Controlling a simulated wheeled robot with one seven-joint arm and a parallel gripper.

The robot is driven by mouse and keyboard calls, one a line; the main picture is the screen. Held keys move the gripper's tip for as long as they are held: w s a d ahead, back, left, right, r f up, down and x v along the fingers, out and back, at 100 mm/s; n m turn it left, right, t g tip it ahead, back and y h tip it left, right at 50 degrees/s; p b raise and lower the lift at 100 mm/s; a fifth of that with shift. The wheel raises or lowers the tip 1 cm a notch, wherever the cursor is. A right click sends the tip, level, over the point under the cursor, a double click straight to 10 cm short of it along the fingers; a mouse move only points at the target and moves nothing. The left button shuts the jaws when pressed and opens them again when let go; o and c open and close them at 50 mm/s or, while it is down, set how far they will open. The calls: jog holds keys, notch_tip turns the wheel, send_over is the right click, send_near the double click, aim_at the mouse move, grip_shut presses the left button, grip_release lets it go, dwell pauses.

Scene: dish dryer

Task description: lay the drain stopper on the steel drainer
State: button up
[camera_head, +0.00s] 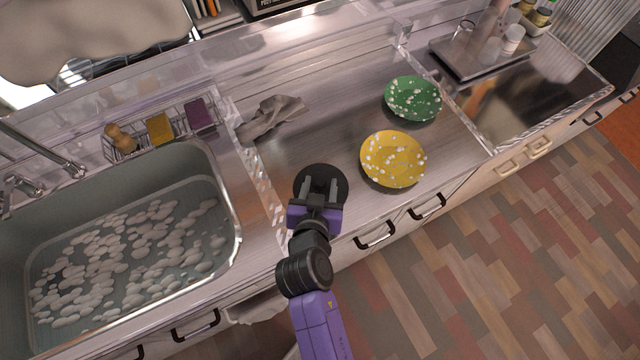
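The drain stopper looks to be the round black disc (320,172) at the fingertips of my gripper (319,187). Its near part is hidden by my gripper. The two pale fingers stand apart over the disc, with dark surface between them. I cannot tell whether they hold a part of it or only hover over it. The steel drainer (310,150) is the ribbed metal surface right of the sink. The disc is over its near left part, close to the clear raised edge. I cannot tell whether the disc touches the steel.
A yellow plate (393,159) and a green plate (413,99), both foam-spotted, lie on the drainer at right. A grey cloth (271,117) lies at its back left. The sink (232,215) at left holds foamy water. Clear steel lies between cloth and yellow plate.

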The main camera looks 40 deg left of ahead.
jog(key=shift+r, duration=0.15)
jog(key=v, duration=1.2)
jog(key=shift+b, duration=0.45)
jog(key=s+d+f+m+t+h, duration=0.1)
jog(key=s+d+f+m, duration=0.1)
jog(key=d, duration=1.8)
jog(key=s+d+r+m+t+h, duration=0.1)
jog(key=s+d+r+m+h, duration=0.1)
jog(key=s+d+r, duration=0.3)
jog(key=s+d+r+m+t+h, duration=0.2)
jog(key=s+d+r, duration=0.4)
jog(key=d, duration=0.5)
jog(key=shift+s+d+r+m+t+h, duration=0.3)
jog(key=shift+d+r+m+h, duration=0.1)
jog(key=shift+r+h, duration=0.45)
